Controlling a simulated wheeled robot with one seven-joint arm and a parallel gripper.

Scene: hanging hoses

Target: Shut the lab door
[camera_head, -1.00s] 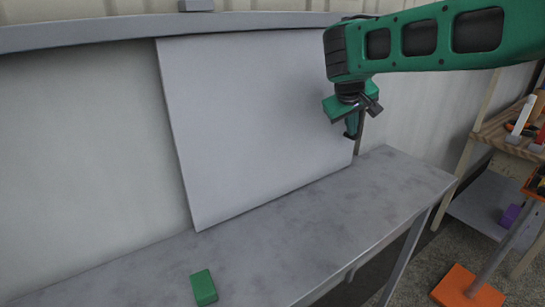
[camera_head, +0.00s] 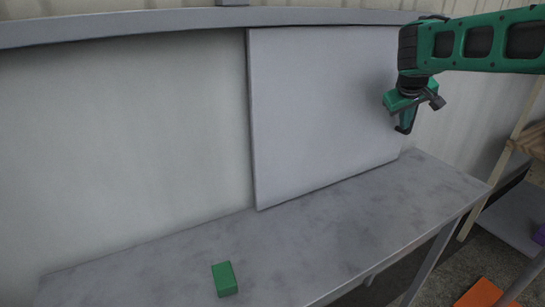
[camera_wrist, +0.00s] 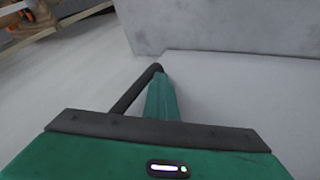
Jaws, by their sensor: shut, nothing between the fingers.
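The lab door appears to be the pale grey sliding panel (camera_head: 320,110) hanging under a long grey rail, against the wall above a table. My gripper (camera_head: 404,128) is shut and empty at the panel's right edge, pointing down. In the wrist view the gripper's tip (camera_wrist: 158,72) lies where the pale panel (camera_wrist: 235,95) meets the lighter wall. I cannot tell whether it touches the panel edge. No handle is clearly visible on the panel.
The grey rail (camera_head: 130,27) runs along the top. A grey table (camera_head: 330,240) stands below, with a green block (camera_head: 225,279) near its front. A wooden shelf stands at the far right, with an orange base (camera_head: 485,293) on the floor.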

